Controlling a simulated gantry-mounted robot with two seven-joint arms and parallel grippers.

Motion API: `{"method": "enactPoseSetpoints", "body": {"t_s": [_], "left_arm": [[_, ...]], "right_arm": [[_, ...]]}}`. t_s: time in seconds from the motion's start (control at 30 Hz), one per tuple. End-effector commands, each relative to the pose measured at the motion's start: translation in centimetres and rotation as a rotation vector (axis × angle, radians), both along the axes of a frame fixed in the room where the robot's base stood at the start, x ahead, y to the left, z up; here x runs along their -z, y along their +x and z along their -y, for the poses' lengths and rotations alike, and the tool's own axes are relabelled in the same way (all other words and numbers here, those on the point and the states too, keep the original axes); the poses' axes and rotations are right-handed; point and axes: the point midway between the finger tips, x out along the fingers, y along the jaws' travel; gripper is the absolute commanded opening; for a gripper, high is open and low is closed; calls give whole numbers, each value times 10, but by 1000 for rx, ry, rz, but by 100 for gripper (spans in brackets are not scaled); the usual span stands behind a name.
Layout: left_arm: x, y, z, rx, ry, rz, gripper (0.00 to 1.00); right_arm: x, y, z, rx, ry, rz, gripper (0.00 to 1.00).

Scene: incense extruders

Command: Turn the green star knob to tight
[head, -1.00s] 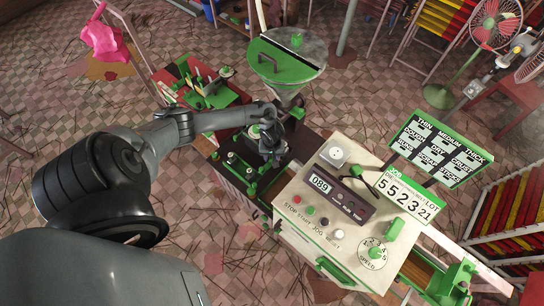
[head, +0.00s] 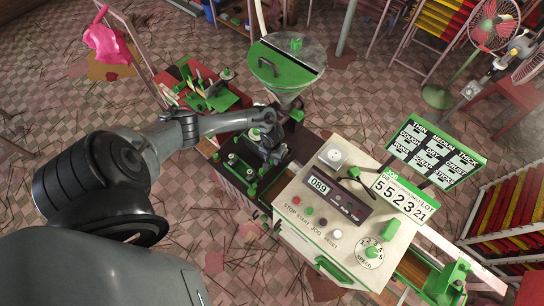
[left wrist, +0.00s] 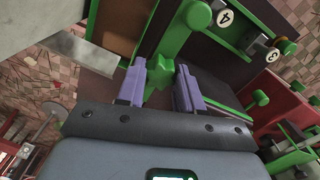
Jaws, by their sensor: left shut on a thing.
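The green star knob (left wrist: 160,72) shows in the left wrist view, on a green part at the side of the machine. My left gripper (left wrist: 160,82) has its two purple fingers on either side of the knob and is shut on it. In the head view my left gripper (head: 272,155) reaches down beside the machine's control box, and the knob cannot be made out there. I cannot read any tight mark. My right gripper is not in view.
The control box (head: 300,190) stands right of the gripper, with a speed dial (head: 371,251). A green-lidded hopper (head: 287,68) stands behind. Green posts (head: 238,165) are close on the left. A disc marked 4 (left wrist: 225,17) is near the knob.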

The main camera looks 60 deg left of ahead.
Motion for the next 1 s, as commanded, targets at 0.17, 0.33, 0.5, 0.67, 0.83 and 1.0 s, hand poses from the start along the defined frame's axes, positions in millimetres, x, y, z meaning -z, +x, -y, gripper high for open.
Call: {"method": "enactPoseSetpoints", "body": {"t_s": [0.17, 0.33, 0.5, 0.67, 0.83, 1.0], "left_arm": [[-2, 0, 1, 168, -1, -2, 5], [-1, 0, 0, 330, -1, -2, 5], [-1, 0, 1, 493, -2, -1, 5], [-1, 0, 1, 645, -1, -1, 5], [0, 0, 0, 807, 0, -1, 5], [0, 0, 1, 968, -1, -1, 5]], "right_arm": [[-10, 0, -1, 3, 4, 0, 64], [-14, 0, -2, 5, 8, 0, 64], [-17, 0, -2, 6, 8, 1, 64], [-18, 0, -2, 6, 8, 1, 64], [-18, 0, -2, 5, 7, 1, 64], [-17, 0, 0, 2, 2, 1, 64]]}}
